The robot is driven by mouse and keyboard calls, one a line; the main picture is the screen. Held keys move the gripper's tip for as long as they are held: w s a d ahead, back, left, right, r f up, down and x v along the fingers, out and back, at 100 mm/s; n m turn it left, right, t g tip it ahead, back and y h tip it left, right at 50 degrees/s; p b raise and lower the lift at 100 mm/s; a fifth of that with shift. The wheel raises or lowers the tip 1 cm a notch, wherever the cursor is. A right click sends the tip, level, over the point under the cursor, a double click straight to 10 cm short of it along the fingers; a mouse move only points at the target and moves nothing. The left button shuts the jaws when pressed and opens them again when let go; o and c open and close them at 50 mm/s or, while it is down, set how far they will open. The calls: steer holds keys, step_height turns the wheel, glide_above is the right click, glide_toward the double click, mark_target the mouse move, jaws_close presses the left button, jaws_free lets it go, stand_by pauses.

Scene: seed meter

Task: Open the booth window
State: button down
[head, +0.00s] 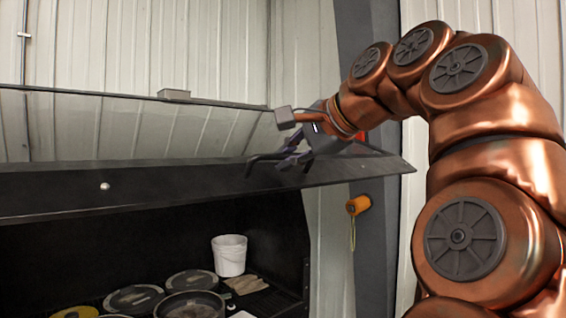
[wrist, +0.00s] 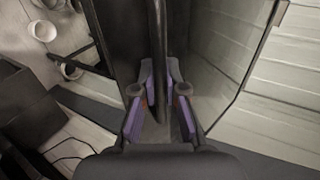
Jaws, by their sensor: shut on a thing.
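The booth window is a glass pane (head: 120,125) in a dark frame (head: 200,185). It is tilted, with its dark lower bar raised above the opening of the dark booth (head: 306,220). My gripper (head: 272,162) is at the right part of the lower bar, in front of the glass. In the wrist view my gripper (wrist: 160,105) has its purple-sided fingers on either side of the dark frame edge and is shut on it. The glass (wrist: 225,50) runs away to the right of the fingers. The exact contact at the fingertips is partly hidden.
Inside the booth are a white bucket (head: 229,256), several round dark pans (head: 134,298) and a brown cloth (head: 246,285). An orange device (head: 358,205) with a hanging loop is on the grey post (head: 367,250) at right. A corrugated wall (head: 220,60) stands behind.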

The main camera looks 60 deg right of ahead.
stand_by(0.4)
steer(key=c, duration=1.2)
jaws_free()
steer(key=shift+s+r, duration=0.1)
steer(key=shift+s+a+r, duration=0.15)
steer(key=shift+s+r, duration=0.1)
steer(key=shift+s, duration=0.2)
steer(key=s+a, duration=0.3)
steer(key=s, duration=0.8)
steer(key=shift+s, duration=0.3)
